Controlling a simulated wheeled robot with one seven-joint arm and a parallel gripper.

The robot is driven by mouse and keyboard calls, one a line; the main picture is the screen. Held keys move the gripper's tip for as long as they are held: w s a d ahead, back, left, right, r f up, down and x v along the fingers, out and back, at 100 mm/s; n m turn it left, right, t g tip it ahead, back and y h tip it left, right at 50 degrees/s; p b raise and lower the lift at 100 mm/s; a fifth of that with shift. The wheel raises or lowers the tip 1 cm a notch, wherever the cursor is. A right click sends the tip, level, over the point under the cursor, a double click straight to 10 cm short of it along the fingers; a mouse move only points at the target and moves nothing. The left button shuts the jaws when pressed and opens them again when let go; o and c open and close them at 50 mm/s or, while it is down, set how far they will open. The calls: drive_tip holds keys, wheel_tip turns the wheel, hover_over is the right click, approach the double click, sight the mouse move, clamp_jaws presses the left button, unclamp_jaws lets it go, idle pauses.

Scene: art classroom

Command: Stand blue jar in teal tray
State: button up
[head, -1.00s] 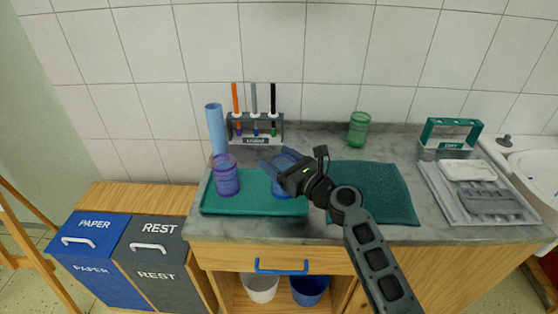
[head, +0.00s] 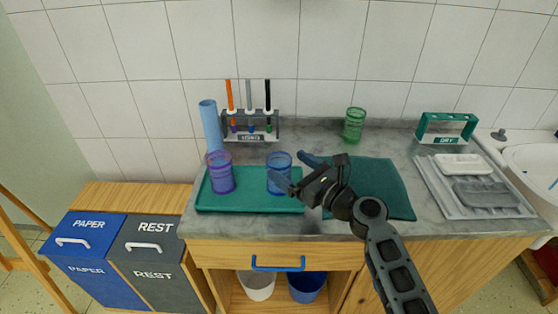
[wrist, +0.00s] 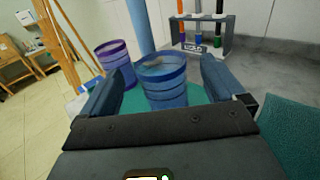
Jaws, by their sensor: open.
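The blue jar (head: 279,175) stands upright on the right part of the teal tray (head: 250,203). In the wrist view the blue jar (wrist: 163,82) is ahead of the open fingers, with no finger closed on it. A purple jar (head: 219,172) stands upright on the left part of the same tray, and it also shows in the wrist view (wrist: 116,64). My gripper (head: 298,173) is open and empty, just right of the blue jar, with its fingers pointing left toward it.
A rack with brushes or markers (head: 251,126) and a light blue cylinder (head: 210,126) stand behind the tray. A dark green cloth (head: 385,190) lies to the right. A green jar (head: 354,125), a green rack (head: 446,128) and a grey tray (head: 440,190) are farther right.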

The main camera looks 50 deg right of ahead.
drive_tip(key=s+a+f+n+g, duration=0.2)
drive_tip(key=s+a+f+n, duration=0.1)
drive_tip(key=s+a+n, duration=0.45)
drive_tip(key=s+a+f+n+g, duration=0.2)
drive_tip(key=s+a+f+n, duration=0.3)
drive_tip(key=s, duration=0.4)
drive_tip(key=s+a+r+n, duration=0.3)
drive_tip(key=s+r+n, duration=0.1)
drive_tip(key=n, duration=0.4)
drive_tip(key=s+a+r+n+y, duration=0.1)
drive_tip(key=s+a+r+n, duration=0.2)
drive_tip(key=s+n, duration=0.3)
drive_tip(key=s+a+r+n+t+y, duration=0.1)
drive_tip(key=s+a+r+n, duration=0.3)
drive_tip(key=n, duration=0.7)
drive_tip(key=shift+s+r+b, duration=0.3)
drive_tip(key=shift+s+r, duration=0.1)
drive_tip(key=shift+r, duration=0.2)
drive_tip(key=shift+c, duration=0.3)
